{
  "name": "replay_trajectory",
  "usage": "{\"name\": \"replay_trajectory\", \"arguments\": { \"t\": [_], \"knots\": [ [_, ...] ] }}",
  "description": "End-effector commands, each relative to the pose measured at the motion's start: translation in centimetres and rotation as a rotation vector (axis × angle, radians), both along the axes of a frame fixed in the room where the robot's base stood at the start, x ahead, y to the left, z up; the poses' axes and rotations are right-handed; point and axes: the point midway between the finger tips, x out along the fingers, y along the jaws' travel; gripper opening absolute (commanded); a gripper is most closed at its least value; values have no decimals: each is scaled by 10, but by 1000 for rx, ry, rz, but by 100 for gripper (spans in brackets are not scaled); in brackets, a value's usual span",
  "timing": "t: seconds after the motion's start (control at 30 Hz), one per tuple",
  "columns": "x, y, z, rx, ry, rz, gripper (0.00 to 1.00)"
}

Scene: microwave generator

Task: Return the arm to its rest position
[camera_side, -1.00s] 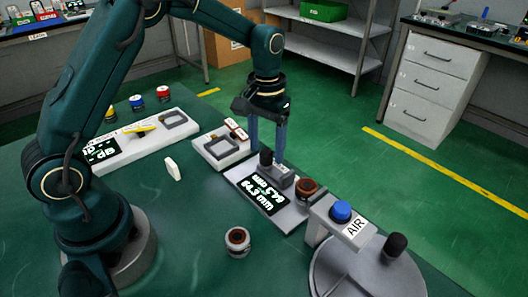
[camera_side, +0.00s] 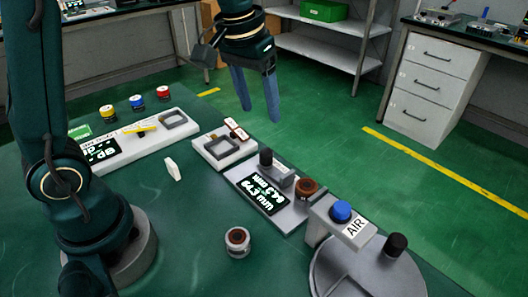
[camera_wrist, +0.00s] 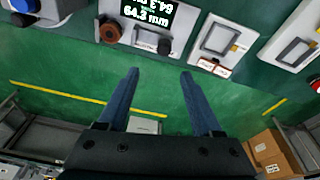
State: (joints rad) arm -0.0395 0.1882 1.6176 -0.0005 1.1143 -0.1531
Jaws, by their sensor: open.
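My gripper (camera_side: 257,95) is open and empty. In the side view it hangs in the air above and behind the grey display device (camera_side: 272,197), with its two blue fingers apart. In the wrist view the gripper (camera_wrist: 158,75) shows the same two spread fingers, with green floor between them. The display device (camera_wrist: 150,30) lies beyond the fingertips at the top of that view. It carries a lit screen, a black knob and a brown ring-shaped part.
A blue-button AIR unit (camera_side: 341,213) stands over a round grey plate (camera_side: 365,275). Air above the table is clear.

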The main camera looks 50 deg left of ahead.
Motion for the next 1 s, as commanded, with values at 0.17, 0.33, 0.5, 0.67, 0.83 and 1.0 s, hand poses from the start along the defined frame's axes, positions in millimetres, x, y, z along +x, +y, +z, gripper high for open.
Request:
{"name": "replay_trajectory", "arguments": {
  "t": [0.17,0.33,0.5,0.67,0.83,1.0],
  "knots": [
    [-39,-5,29,9,-106,-34,66],
    [-77,-9,39,21,-192,-71,66],
    [-114,-11,31,35,-262,-111,66],
    [-140,-12,13,47,-290,-148,66],
    [-151,-12,-6,54,-264,-173,66],
    [-150,-12,-6,60,-269,-186,66]
  ]
}}
